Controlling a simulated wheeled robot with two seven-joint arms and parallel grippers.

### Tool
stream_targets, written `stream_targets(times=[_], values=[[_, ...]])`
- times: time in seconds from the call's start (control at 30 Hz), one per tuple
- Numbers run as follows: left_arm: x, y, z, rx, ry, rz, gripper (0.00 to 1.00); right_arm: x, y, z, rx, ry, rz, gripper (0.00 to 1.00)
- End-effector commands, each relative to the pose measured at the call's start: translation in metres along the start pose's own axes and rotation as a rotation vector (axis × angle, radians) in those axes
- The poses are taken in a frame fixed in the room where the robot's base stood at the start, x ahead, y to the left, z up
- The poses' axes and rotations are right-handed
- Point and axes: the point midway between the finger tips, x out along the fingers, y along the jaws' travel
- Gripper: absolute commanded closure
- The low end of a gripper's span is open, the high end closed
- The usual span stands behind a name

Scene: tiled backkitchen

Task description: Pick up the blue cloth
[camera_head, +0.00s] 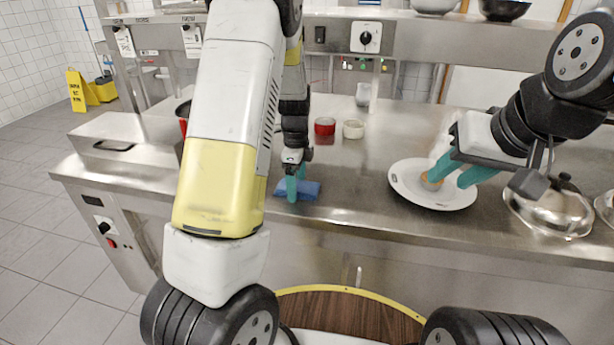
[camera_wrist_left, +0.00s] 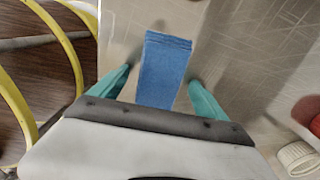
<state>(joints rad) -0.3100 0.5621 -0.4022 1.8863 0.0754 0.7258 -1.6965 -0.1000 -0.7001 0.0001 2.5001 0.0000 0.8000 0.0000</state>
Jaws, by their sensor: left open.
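The blue cloth (camera_head: 308,190) lies on the steel counter near its front edge, below my left gripper (camera_head: 295,184). In the left wrist view the cloth (camera_wrist_left: 165,68) is a narrow folded strip. It lies between the spread teal fingers of my left gripper (camera_wrist_left: 157,90), with a gap on each side. The left gripper is open and holds nothing. My right gripper (camera_head: 456,178) is over a white plate (camera_head: 442,201) with its teal fingers apart. A small orange-brown item (camera_head: 430,183) shows by its left fingertip.
A red tin (camera_head: 324,126) and a cream tin (camera_head: 353,129) stand behind the cloth. A domed metal lid (camera_head: 550,211) sits right of the plate. A shelf (camera_head: 460,38) runs above the counter's back. Bare counter (camera_head: 355,180) lies between cloth and plate.

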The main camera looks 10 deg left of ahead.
Motion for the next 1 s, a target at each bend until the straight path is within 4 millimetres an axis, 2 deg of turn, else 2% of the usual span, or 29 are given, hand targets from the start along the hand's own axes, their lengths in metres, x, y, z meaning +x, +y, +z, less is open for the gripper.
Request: stream_targets(times=[0.23, 0.5, 0.57, 0.83, 1.0], values=[[0.001, 0.0, 0.0, 0.0, 0.0, -0.001, 0.17, 0.0, 0.0, 0.0, 0.0, 0.0, 0.0, 0.64], [0.001, 0.0, 0.0, 0.0, 0.0, -0.001, 0.7, 0.0, 0.0, 0.0, 0.0, 0.0, 0.0, 0.64], [0.001, 0.0, 0.0, 0.0, 0.0, -0.001, 0.8, 0.0, 0.0, 0.0, 0.0, 0.0, 0.0, 0.64], [0.0, 0.0, 0.0, 0.0, 0.0, -0.001, 0.8, 0.0, 0.0, 0.0, 0.0, 0.0, 0.0, 0.64], [-0.011, -0.001, 0.0, -0.001, 0.001, -0.002, 0.8, 0.0, 0.0, 0.0, 0.0, 0.0, 0.0, 0.64]])
